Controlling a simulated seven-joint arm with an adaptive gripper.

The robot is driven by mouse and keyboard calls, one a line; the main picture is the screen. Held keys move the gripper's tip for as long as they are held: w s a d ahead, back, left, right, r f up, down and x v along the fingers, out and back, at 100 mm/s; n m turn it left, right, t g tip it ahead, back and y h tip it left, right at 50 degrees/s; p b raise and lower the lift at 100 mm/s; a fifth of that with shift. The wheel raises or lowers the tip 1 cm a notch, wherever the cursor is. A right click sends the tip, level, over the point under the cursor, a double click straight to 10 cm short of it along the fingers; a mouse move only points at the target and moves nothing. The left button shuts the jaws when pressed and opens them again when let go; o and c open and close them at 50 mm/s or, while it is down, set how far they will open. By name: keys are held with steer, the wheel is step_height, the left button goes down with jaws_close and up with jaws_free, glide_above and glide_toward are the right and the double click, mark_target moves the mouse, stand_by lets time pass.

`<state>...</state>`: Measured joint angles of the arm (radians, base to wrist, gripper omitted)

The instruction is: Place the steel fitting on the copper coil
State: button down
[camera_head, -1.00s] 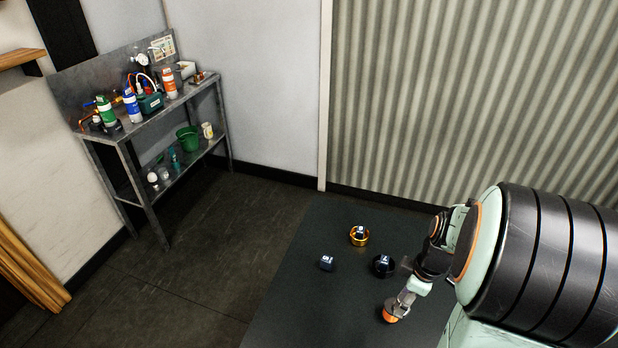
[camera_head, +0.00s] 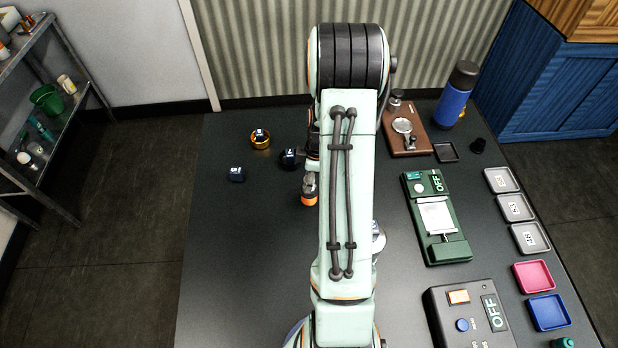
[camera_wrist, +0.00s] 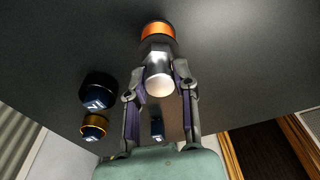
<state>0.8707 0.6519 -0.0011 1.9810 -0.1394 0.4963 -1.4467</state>
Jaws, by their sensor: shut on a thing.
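My gripper (camera_wrist: 157,82) is shut on the steel fitting (camera_wrist: 158,62), a shiny cylinder with a pale round end facing the wrist camera. The copper coil (camera_wrist: 158,31), an orange ring with a dark end, is in line with the fitting's far end in the wrist view. The coil (camera_head: 309,199) also shows in the head view, just below my gripper (camera_head: 311,183). The fitting and coil appear to meet, but I cannot tell whether the fitting is seated. The arm hides part of this area in the head view.
A brown board (camera_head: 401,141), a green device (camera_head: 447,250), a control box (camera_head: 440,306) and several trays (camera_head: 533,276) lie right. The front left table is clear.

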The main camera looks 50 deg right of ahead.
steer(key=shift+f, duration=0.15)
steer(key=c, duration=0.9)
jaws_free()
steer(key=shift+o, duration=0.2)
step_height(320, 180, up, 12)
steer(key=s, duration=0.1)
steer(key=a+r+m, duration=0.1)
steer(key=a+r, duration=0.2)
steer(key=a, duration=0.4)
steer(key=a+r+m, duration=0.1)
steer(key=a+r, duration=0.2)
steer(key=a, duration=0.4)
steer(key=s+a+m+g, duration=0.1)
steer(key=s+a+m, duration=0.3)
steer(key=s+a, duration=0.8)
steer(key=shift+a+r, duration=0.35)
steer(key=shift+a, duration=0.2)
